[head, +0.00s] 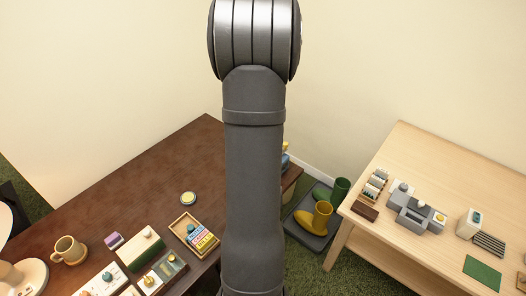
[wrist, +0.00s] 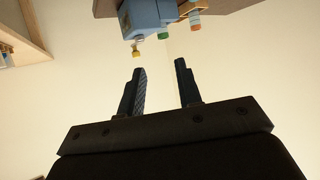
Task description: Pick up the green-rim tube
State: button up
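In the wrist view, a green-ended piece (wrist: 162,36), which may be the green-rim tube, sticks out from a blue block or holder (wrist: 146,17). A yellow-ended piece (wrist: 136,52) and an orange-ended piece (wrist: 195,26) are beside it. My gripper (wrist: 160,65) is open and empty, with its two fingers apart. The coloured ends lie beyond the fingertips, apart from them. In the head view my arm covers the gripper and most of this group; only a small blue and yellow bit (head: 285,158) shows at its right.
A brown table (head: 150,170) holds a mug (head: 69,250), a round lid (head: 188,198) and a wooden tray of coloured blocks (head: 184,222). At right, a light wood table (head: 430,160) carries several small items. Boots stand on a dark tray (head: 304,235) between the tables.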

jog(key=w+d+f+n+g, duration=0.1)
jog(key=w+n+g, duration=0.2)
jog(key=w+n, duration=0.35)
jog(key=w+d+f+n+g, duration=0.2)
jog(key=w+n+g, duration=0.1)
jog(key=w, duration=0.7)
jog(key=w+r+n+g+y, duration=0.1)
jog(key=w+r+n+g, duration=0.2)
jog(key=r+n, duration=0.3)
jog(key=w+r+n+g+y, duration=0.1)
jog(key=w+r+n+g, duration=0.25)
jog(key=r, duration=0.45)
jog(key=f, duration=1.1)
jog(key=shift+s+f, duration=0.2)
notch_tip(320, 180, down, 6)
jog(key=shift+w+a+r, duration=0.1)
jog(key=shift+r, duration=0.05)
grip_shut()
jog(key=shift+r, duration=0.1)
